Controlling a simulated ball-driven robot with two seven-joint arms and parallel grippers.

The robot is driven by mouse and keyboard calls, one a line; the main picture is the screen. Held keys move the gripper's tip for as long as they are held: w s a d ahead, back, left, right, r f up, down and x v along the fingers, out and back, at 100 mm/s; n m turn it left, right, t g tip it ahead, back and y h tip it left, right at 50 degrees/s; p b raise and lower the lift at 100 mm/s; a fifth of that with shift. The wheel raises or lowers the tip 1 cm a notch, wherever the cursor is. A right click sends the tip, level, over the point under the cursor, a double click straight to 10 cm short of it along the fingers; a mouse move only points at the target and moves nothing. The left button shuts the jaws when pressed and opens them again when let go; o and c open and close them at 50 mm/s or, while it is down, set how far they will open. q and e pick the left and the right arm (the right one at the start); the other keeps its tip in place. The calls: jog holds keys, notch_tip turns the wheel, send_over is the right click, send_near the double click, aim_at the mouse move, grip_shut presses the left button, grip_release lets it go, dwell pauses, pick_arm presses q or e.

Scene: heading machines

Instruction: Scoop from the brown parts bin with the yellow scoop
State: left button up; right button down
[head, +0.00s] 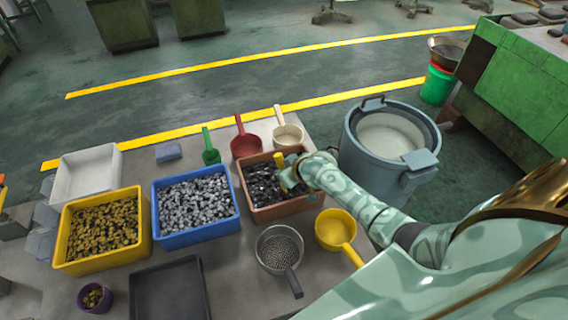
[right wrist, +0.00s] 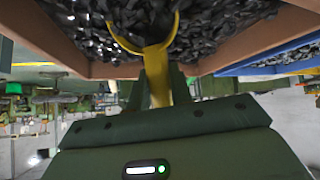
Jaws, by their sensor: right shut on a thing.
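The brown parts bin (head: 258,215), filled with dark metal parts (head: 262,186), stands on the table right of the blue bin. My right gripper (head: 298,172) is over the bin's right part and shut on the handle of a yellow scoop (head: 286,179). In the right wrist view, the yellow scoop (right wrist: 157,65) runs out from between the fingers (right wrist: 160,88), and its bowl end is among or against the dark parts. How deep it sits and what it holds are unclear. My left gripper is not in view.
The blue bin (head: 196,237), yellow bin (head: 104,266) and white bin (head: 88,176) stand to the left. Red (head: 246,146), green (head: 210,157) and cream (head: 288,136) scoops lie behind. A yellow ladle (head: 335,229), strainer (head: 279,249) and black tray (head: 170,293) lie in front. A grey drum (head: 352,155) stands right.

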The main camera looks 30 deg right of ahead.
jog(key=g+p, duration=0.1)
jog(key=w+g+h, duration=0.1)
jog(key=g, duration=0.1)
jog(key=w+g+p, duration=0.1)
jog(key=shift+a+g+p, duration=0.3)
jog(key=shift+a+p, duration=0.05)
jog(key=shift+a, duration=0.05)
jog(key=shift+n+g+h, duration=0.3)
jog(key=shift+g+h, duration=0.2)
jog(key=shift+g, duration=0.3)
jog(key=r+p, duration=0.2)
jog(key=r, duration=0.1)
jog(key=w+r+p, duration=0.1)
jog(key=r+p, duration=0.1)
jog(key=r, duration=0.1)
jog(key=r+p, duration=0.2)
jog(key=r, duration=0.1)
jog(key=shift+w+a, duration=0.25)
jog(key=shift+r+p, duration=0.35)
jog(key=shift+p, duration=0.1)
jog(key=shift+w+r, duration=0.1)
jog(key=shift+r, duration=0.05)
